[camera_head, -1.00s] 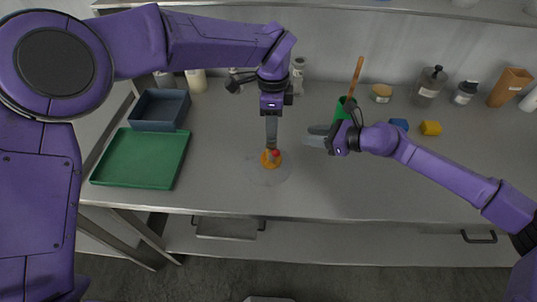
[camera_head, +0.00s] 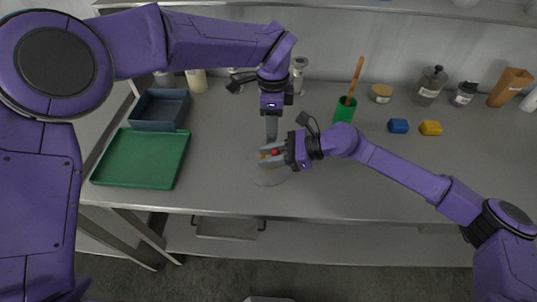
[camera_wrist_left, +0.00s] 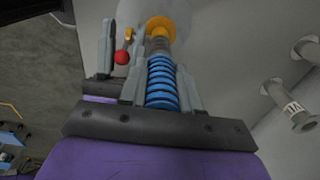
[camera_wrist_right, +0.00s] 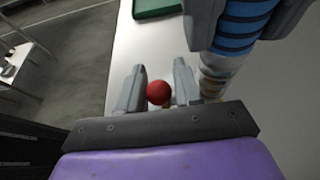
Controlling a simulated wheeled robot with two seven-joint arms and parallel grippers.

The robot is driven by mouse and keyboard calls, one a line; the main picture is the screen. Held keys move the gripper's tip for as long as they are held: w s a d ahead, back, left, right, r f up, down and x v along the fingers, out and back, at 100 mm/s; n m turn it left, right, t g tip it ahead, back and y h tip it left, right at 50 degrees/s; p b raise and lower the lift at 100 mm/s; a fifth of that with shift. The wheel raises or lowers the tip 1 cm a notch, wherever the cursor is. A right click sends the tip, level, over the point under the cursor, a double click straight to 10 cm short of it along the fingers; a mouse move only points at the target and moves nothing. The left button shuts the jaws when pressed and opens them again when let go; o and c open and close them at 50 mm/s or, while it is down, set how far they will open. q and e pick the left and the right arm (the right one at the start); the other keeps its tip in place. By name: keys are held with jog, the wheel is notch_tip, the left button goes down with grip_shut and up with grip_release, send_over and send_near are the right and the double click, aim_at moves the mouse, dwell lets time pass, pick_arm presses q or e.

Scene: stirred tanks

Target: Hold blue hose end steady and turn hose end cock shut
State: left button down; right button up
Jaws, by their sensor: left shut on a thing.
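The blue ribbed hose end (camera_wrist_left: 162,88) stands between the fingers of my left gripper (camera_head: 271,136), which is shut on it; it also shows in the right wrist view (camera_wrist_right: 238,28). An orange flange (camera_wrist_left: 158,26) is at the hose's far end. The cock's red ball knob (camera_wrist_right: 158,92) lies between the two fingers of my right gripper (camera_wrist_right: 158,84). These fingers look open, one on each side of the knob; contact is unclear. In the head view the right gripper (camera_head: 265,157) is close below the left one and hides most of the orange part.
A clear round disc (camera_head: 270,176) lies under the grippers. A green tray (camera_head: 140,160) and a blue-grey bin (camera_head: 160,108) stand left. The front right table is free.

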jog(key=shift+a+f, duration=0.1)
jog(key=shift+a, duration=0.1)
grip_shut()
jog(key=shift+d+y, duration=0.1)
jog(key=shift+y, duration=0.3)
jog(key=shift+d+y, duration=0.25)
jog(key=shift+y, duration=0.65)
jog(key=shift+d+y, duration=0.3)
jog(key=shift+y, duration=0.55)
jog(key=shift+d+y, duration=0.25)
jog(key=shift+y, duration=0.6)
